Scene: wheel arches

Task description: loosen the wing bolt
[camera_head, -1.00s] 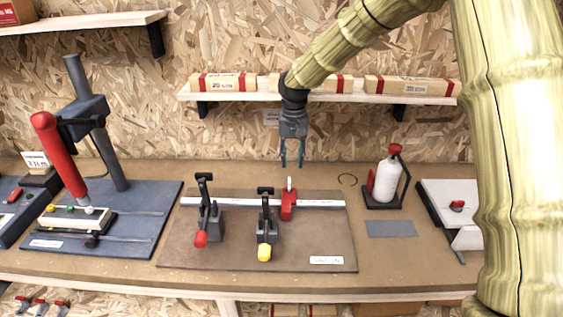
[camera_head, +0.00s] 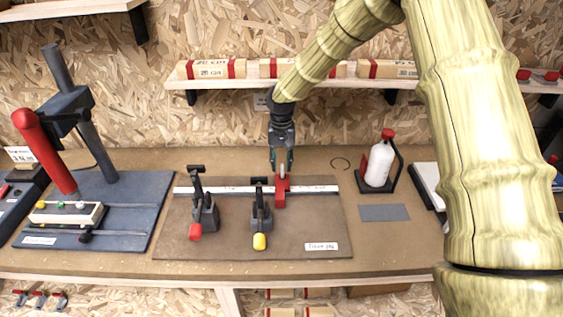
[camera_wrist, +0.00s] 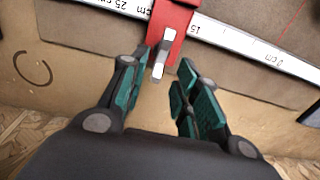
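The silver wing bolt (camera_wrist: 161,58) stands up from the red stop block (camera_wrist: 172,17) in the wrist view. The red block (camera_head: 281,194) sits on the white ruler rail (camera_head: 316,189) of the brown board in the head view. My gripper (camera_head: 281,160) points down just above and behind the block. In the wrist view my gripper (camera_wrist: 157,70) is open, with one green-padded finger on each side of the wing bolt's near end. A gap shows between the bolt and each finger. I cannot tell the exact height of the fingertips against the bolt.
On the brown board (camera_head: 180,240) stand a toggle clamp with a red tip (camera_head: 195,232) and one with a yellow tip (camera_head: 260,241). A white bottle (camera_head: 380,165) stands in a holder to the right. A red-handled press (camera_head: 45,150) is at the left. A shelf (camera_head: 220,82) runs behind.

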